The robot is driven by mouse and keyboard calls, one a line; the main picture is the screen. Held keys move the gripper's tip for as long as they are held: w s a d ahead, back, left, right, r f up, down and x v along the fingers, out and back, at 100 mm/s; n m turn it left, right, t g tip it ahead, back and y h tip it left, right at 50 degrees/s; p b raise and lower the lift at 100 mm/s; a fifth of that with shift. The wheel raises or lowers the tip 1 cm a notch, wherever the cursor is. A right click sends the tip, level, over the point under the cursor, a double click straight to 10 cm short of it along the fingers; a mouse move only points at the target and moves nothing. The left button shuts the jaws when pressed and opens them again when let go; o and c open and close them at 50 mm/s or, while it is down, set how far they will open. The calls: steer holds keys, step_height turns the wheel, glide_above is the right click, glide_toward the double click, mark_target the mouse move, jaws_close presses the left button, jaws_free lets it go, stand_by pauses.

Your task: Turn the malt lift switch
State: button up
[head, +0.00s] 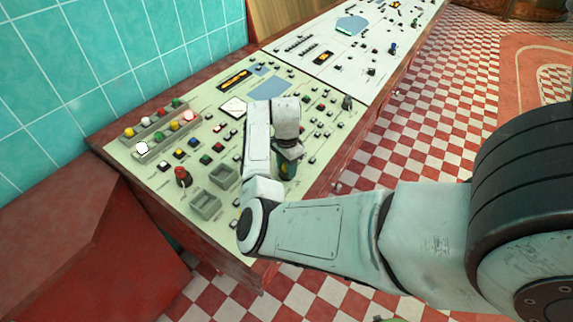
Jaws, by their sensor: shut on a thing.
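A pale green control panel (222,158) fills the middle of the head view, with many small knobs, buttons and switches. My gripper (287,173) points down at the panel's right part, near its front edge. Its jaws are shut on a switch at the panel surface. My wrist and fingers hide most of that switch, so its handle position cannot be seen. The panel labels are too small to read, so I cannot confirm which switch is the malt lift switch.
A red-handled lever (181,174) and two grey boxes (205,204) stand left of my arm. A row of coloured lamps (158,118) is at the back left. A white panel (340,45) continues beyond. Checkered floor (440,130) is open at right.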

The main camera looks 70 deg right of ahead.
steer(key=shift+n, duration=0.3)
stand_by(0.4)
steer(key=o, duration=1.1)
steer(key=shift+c, duration=0.2)
steer(key=shift+r, duration=0.1)
step_height(320, 180, up, 11)
steer(key=shift+f+b, duration=0.15)
steer(key=shift+b, duration=0.35)
